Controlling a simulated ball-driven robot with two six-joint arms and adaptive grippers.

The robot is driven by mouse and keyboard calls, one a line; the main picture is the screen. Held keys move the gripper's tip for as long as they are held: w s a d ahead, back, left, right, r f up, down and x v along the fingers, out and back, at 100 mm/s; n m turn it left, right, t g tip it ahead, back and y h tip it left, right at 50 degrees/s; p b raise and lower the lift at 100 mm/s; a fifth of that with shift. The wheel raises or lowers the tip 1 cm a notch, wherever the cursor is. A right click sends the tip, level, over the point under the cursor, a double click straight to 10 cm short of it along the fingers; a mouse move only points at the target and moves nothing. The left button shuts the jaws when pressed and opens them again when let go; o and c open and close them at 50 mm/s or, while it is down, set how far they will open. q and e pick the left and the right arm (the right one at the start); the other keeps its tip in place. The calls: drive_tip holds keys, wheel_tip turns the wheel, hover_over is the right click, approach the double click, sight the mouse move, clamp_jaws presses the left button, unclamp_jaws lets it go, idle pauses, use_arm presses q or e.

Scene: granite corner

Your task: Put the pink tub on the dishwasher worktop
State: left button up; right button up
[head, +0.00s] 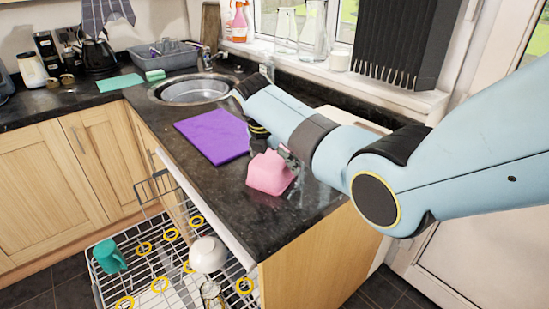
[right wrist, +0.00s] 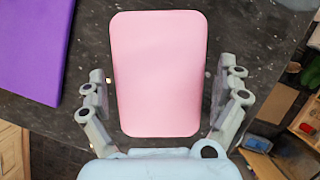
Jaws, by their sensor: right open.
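The pink tub (head: 268,176) is at the near right part of the dark dishwasher worktop (head: 225,190), right of a purple mat. In the head view it appears to rest on the worktop. In the right wrist view the tub (right wrist: 158,75) is a plain pink rounded rectangle. My right gripper (right wrist: 160,90) is open, with one finger on each side of the tub and small gaps showing. In the head view my right gripper (head: 275,150) is beside the tub's top, partly hidden by my arm. My left gripper is not in view.
The purple mat (head: 212,137) lies left of the tub. The sink (head: 190,90) and a grey dish basin (head: 165,57) are farther back. Below, the dishwasher rack (head: 150,262) is pulled out, holding a teal mug (head: 109,256) and a white bowl (head: 208,254). Worktop in front of the mat is clear.

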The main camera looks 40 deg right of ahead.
drive_tip(key=v, duration=1.2)
drive_tip(key=shift+p, duration=0.35)
